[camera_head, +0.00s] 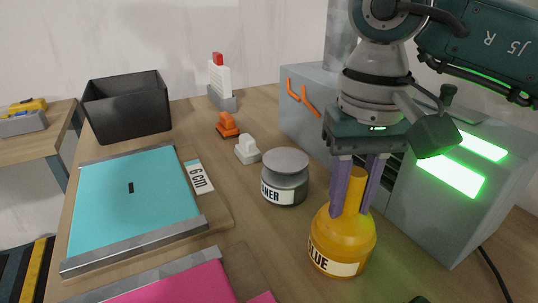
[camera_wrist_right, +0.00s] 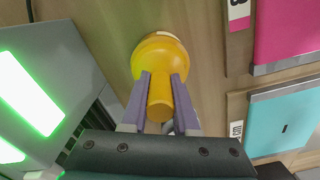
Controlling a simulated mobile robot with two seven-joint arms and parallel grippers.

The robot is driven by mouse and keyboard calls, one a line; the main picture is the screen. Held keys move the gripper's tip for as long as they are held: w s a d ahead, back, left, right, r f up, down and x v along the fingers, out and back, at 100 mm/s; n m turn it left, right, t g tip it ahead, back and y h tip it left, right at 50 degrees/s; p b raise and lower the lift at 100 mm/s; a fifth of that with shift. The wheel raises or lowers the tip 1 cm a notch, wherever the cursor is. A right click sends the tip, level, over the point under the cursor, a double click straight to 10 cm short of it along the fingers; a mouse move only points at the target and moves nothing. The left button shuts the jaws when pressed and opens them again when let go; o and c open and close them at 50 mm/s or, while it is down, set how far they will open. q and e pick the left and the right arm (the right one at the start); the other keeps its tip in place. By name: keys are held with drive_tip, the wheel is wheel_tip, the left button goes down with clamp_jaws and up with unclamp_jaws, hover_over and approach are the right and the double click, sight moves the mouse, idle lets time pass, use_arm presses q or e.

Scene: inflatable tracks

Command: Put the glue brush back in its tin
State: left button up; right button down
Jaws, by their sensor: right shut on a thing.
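The orange-yellow glue tin (camera_head: 342,242), with a white "GLUE" label, stands upright on the table below my right gripper. The yellow brush handle (camera_head: 357,180) stands up between the purple fingers of my right gripper (camera_head: 353,207), which is shut on it. In the right wrist view, the handle (camera_wrist_right: 161,98) lies between the fingers (camera_wrist_right: 161,88) and lines up with the tin's rounded top (camera_wrist_right: 158,50). Handle and tin look joined; the brush end is hidden, and I cannot tell whether it is fully seated. My left gripper is not in view.
A grey cleaner tin (camera_head: 285,178) stands left of the glue tin. A grey machine with green lights (camera_head: 450,175) is close on the right. A turquoise sheet (camera_head: 130,200), a pink sheet (camera_head: 185,287) and a black bin (camera_head: 128,108) lie left.

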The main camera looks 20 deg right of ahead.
drive_tip(key=shift+f, duration=0.15)
drive_tip(key=c, duration=0.7)
unclamp_jaws()
wheel_tip(320, 180, up, 12)
drive_tip(key=shift+r, duration=0.2)
